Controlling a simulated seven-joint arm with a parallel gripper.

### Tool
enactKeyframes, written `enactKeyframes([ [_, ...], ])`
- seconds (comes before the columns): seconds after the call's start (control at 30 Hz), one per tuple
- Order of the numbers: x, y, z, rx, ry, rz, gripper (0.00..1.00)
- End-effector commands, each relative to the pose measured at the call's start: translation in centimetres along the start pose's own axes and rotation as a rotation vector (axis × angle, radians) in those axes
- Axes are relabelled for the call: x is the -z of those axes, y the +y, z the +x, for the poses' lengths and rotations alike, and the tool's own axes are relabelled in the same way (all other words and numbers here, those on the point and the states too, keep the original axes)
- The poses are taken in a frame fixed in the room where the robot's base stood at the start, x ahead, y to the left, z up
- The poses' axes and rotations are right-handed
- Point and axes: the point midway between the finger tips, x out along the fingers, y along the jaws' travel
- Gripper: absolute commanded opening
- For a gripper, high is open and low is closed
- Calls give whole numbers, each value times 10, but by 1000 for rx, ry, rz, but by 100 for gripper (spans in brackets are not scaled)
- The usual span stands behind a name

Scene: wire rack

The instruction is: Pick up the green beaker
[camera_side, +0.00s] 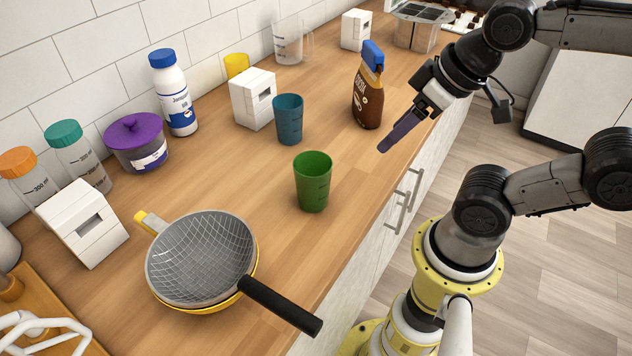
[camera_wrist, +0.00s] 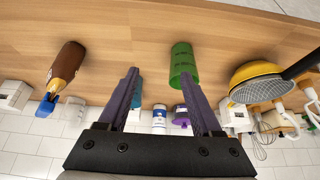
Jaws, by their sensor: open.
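The green beaker (camera_side: 313,182) stands upright on the wooden counter (camera_side: 243,186), near its front edge, in the side view. It also shows in the wrist view (camera_wrist: 183,63), beyond the fingertips and toward the right finger. My gripper (camera_side: 384,147) is at the counter's front edge in the side view, to the right of the beaker and apart from it. In the wrist view my gripper (camera_wrist: 162,74) has its two purple fingers spread with nothing between them. A blue beaker (camera_side: 288,119) stands behind the green one and is partly hidden by a finger in the wrist view.
A brown bottle with a blue cap (camera_side: 369,95) stands near my gripper. A pan with a mesh strainer (camera_side: 202,258) lies left of the green beaker, its black handle toward the front edge. White boxes, a purple pot (camera_side: 136,146) and bottles line the wall. Counter around the green beaker is clear.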

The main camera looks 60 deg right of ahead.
Motion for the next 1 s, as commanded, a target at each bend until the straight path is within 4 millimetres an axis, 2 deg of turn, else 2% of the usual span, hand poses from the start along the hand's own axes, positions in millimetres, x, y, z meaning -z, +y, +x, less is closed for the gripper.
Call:
enactKeyframes([
  [0.2, 0, 0, 0, 0, 0, 0, 66],
  [0.4, 0, 0, 0, 0, 0, 0, 100],
  [0.67, -1, 0, 2, 2, -12, 16, 100],
  [0.77, -9, 0, 12, 16, -81, 106, 100],
  [0.83, -19, -1, 23, 37, -166, 231, 100],
  [1.0, -45, -13, 52, 139, -431, 699, 100],
])
